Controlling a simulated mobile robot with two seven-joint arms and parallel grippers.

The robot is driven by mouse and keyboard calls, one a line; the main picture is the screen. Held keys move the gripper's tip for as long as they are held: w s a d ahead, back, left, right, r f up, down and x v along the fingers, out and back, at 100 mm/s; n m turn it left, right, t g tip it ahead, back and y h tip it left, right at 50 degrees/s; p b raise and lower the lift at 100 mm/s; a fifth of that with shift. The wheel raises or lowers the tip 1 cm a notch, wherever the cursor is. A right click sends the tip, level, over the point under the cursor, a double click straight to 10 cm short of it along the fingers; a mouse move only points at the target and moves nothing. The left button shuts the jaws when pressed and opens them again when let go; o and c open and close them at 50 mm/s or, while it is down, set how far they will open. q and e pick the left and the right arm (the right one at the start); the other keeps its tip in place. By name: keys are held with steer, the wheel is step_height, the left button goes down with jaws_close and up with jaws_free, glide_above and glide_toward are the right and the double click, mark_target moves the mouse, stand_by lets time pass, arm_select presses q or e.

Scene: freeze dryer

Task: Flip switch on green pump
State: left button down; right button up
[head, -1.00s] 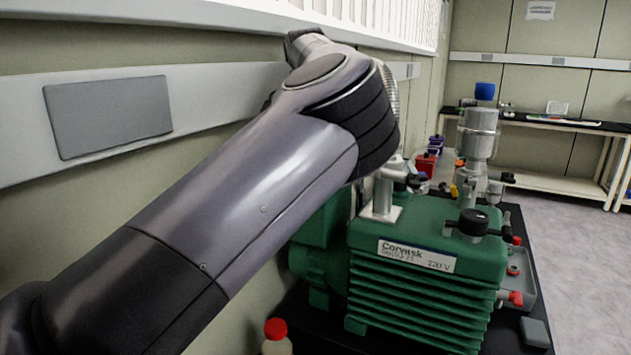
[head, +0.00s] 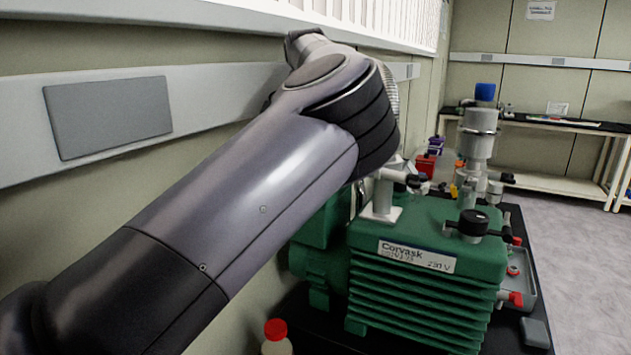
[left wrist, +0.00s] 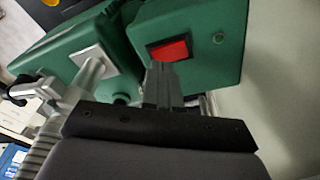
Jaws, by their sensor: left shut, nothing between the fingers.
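The green pump (head: 420,285) stands on the black bench top, with a white "Corvask" label on its top edge. In the left wrist view, the pump's green box (left wrist: 215,70) carries a red rocker switch (left wrist: 172,49) in a dark frame. My left gripper (left wrist: 159,66) is shut and empty. Its grey fingertips overlap the lower left edge of the switch in the picture; I cannot tell whether they touch it. In the head view my left arm hides the switch, and the gripper is mostly hidden behind it. My right gripper is not in view.
A metal pipe fitting (head: 382,195) rises from the pump beside my left wrist. A red-capped bottle (head: 276,338) is at the front. The wall is close on the left.

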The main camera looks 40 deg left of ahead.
arm_select(q)
steer(key=shift+f+b, duration=0.45)
steer(key=shift+f, duration=0.4)
stand_by(0.9)
step_height(320, 180, up, 3)
steer(key=shift+f+p, duration=0.2)
steer(key=shift+p, duration=1.05)
steer(key=shift+r, duration=2.25)
